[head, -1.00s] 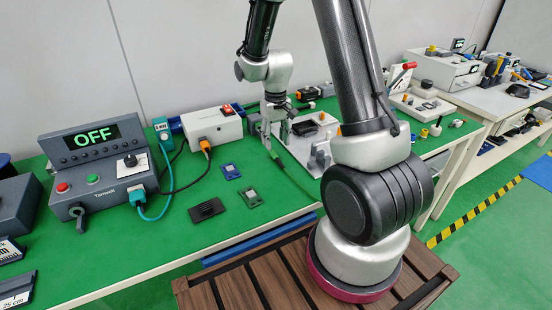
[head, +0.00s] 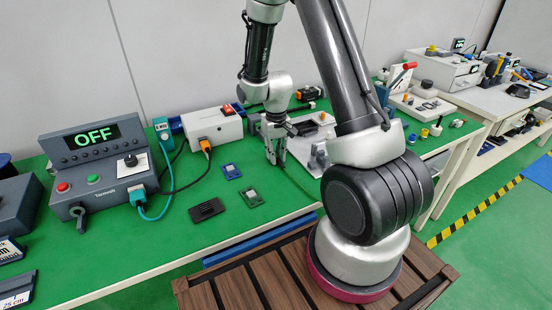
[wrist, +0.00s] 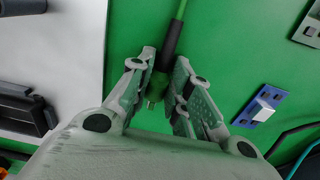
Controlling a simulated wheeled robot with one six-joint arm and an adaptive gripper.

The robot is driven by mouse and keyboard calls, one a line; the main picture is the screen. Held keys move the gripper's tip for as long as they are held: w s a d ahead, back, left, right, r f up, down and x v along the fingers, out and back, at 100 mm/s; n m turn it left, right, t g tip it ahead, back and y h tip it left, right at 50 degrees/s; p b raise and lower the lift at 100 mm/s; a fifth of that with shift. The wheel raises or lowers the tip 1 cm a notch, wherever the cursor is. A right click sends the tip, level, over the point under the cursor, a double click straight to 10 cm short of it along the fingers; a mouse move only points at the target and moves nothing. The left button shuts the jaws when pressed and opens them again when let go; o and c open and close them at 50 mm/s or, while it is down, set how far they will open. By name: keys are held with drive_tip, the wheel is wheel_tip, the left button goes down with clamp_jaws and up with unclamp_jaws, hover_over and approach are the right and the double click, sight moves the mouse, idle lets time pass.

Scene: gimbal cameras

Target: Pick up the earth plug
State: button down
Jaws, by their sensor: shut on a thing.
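The earth plug (wrist: 158,84) has a green body with a brass-coloured end, a black sleeve and a green cable running up out of the wrist view. My gripper (wrist: 166,60) is shut on it, with one finger on each side of the plug. In the head view my gripper (head: 276,158) points down just over the green bench top and hides most of the plug. The green cable (head: 302,188) trails from it towards the bench's front edge.
A grey-white plate with dark parts (wrist: 50,70) lies close on the left in the wrist view. A blue module (wrist: 260,106) lies to the right. In the head view, a white box (head: 213,126) and a console reading OFF (head: 100,165) stand left of my gripper.

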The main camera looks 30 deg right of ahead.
wheel_tip(320, 180, up, 10)
drive_tip(key=c, duration=2)
unclamp_jaws()
drive_tip(key=shift+c, duration=0.2)
clamp_jaws()
drive_tip(key=f, duration=0.4)
drive_tip(key=shift+w+d+f, duration=0.15)
drive_tip(key=shift+w+d, duration=0.15)
drive_tip(key=shift+d, duration=0.1)
drive_tip(key=w+f, duration=0.2)
drive_tip(key=f, duration=0.1)
drive_tip(key=shift+d+g, duration=0.2)
drive_tip(key=shift+g, duration=0.1)
drive_tip(key=shift+w, duration=2.35)
